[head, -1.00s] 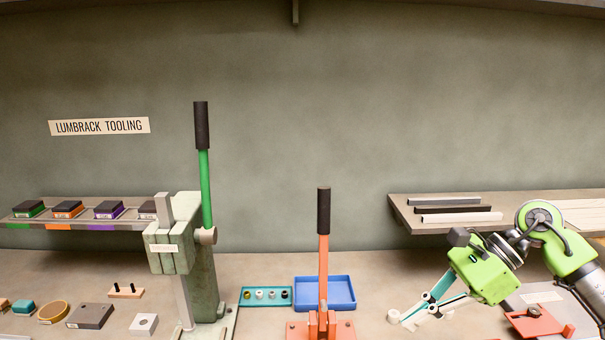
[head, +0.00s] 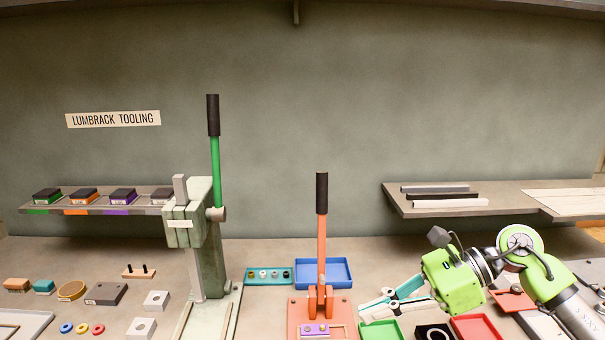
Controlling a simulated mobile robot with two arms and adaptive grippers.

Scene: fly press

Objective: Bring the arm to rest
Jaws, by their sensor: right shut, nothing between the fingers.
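My right arm comes in from the right side of the head view. Its gripper (head: 362,309) has teal and white fingers that point left and down over the bench, just right of the orange-handled press (head: 321,250). The gripper is shut and empty. It appears to be above or beside the green tray (head: 381,331); I cannot tell the height. My left gripper is out of the picture.
A green-handled press (head: 207,240) stands left of centre. A blue tray (head: 323,273) and a teal holder (head: 269,275) lie behind. A red tray (head: 476,328) lies under my right arm. Blocks and rings lie at left. Shelves (head: 480,208) run along the wall.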

